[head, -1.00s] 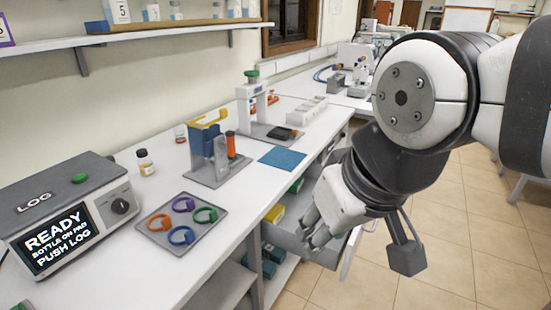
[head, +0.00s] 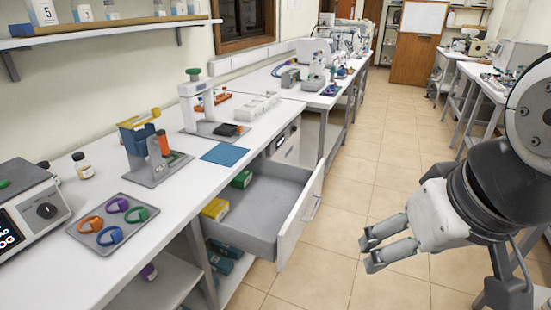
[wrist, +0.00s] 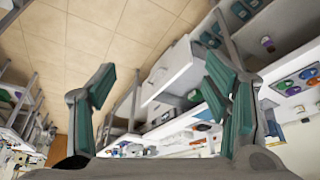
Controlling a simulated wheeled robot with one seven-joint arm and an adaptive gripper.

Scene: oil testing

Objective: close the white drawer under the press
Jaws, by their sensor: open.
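The white drawer (head: 300,220) is pulled out from under the bench, below the press (head: 196,105). Its grey tray shows, with a yellow box (head: 215,209) and a green box (head: 242,179) along its left side. A bar handle (head: 312,207) is on its outer face. My gripper (head: 368,252) is to the right of the drawer front, over the floor, apart from it, open and empty. In the wrist view the drawer (wrist: 170,72) shows between the open fingers (wrist: 165,95).
The bench top (head: 200,178) holds a blue mat (head: 225,154), a tray of coloured rings (head: 112,225), a small bottle (head: 83,166) and a grey and blue stand (head: 150,155). A lower shelf (head: 160,270) is left of the drawer. The tiled floor (head: 375,190) right of the drawer is clear.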

